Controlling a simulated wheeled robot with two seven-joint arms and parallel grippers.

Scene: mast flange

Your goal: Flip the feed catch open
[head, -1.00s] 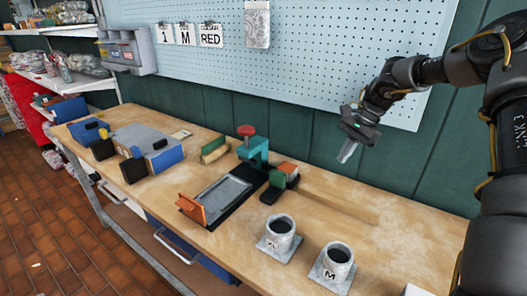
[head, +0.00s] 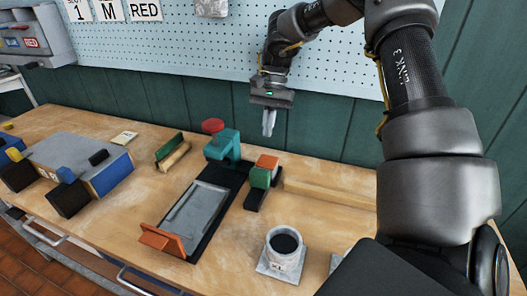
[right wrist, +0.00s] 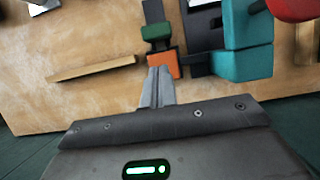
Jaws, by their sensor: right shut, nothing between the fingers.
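A fixture with a black base (head: 207,237) holds a grey plate (head: 199,211). An orange flap (head: 163,240) stands tilted at its near end. At its far end is a teal clamp (head: 223,147) with a red knob (head: 213,125). Beside the clamp is a small green block (head: 260,178) with an orange top (head: 267,161); which part is the feed catch I cannot tell for sure. My right gripper (head: 268,131) is shut and empty, above and behind the green and orange block. In the right wrist view, its fingertips (right wrist: 160,71) appear close to the orange part (right wrist: 164,66). My left gripper is out of view.
A wooden bar (head: 325,188) lies right of the fixture. A cup (head: 284,246) stands on a square base at the near right. A grey and blue box (head: 85,155) and a green and wooden piece (head: 172,153) are on the left. A pegboard (head: 190,50) rises behind.

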